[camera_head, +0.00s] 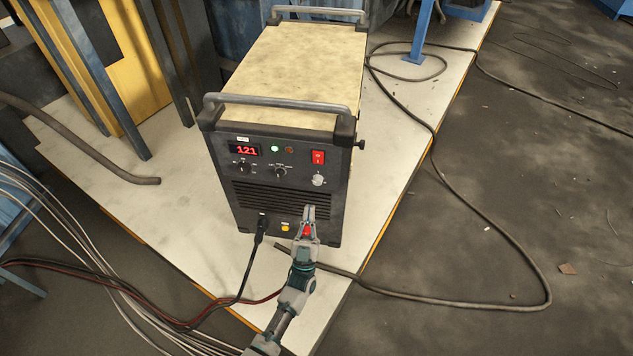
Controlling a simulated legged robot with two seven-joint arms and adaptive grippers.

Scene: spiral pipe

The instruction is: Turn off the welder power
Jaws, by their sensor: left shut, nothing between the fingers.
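The welder (284,195) is a black box with a worn cream top, standing upright on a pale platform. Its front panel has a lit red display (246,150) reading 121 and a bright green lamp (275,149). The red power switch (318,157) is at the panel's upper right, above a pale round knob (318,180). My left gripper (309,213) is shut and empty. It appears in front of the lower right of the welder's front, below the switch and knob. I cannot tell whether it touches the panel. My right gripper is not in view.
A black cable plug (262,224) sits at the welder's lower front, left of my gripper. A long dark cable (480,210) loops over the floor at right. Several cables (70,240) run at lower left. A yellow cabinet (97,65) and dark posts stand at back left.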

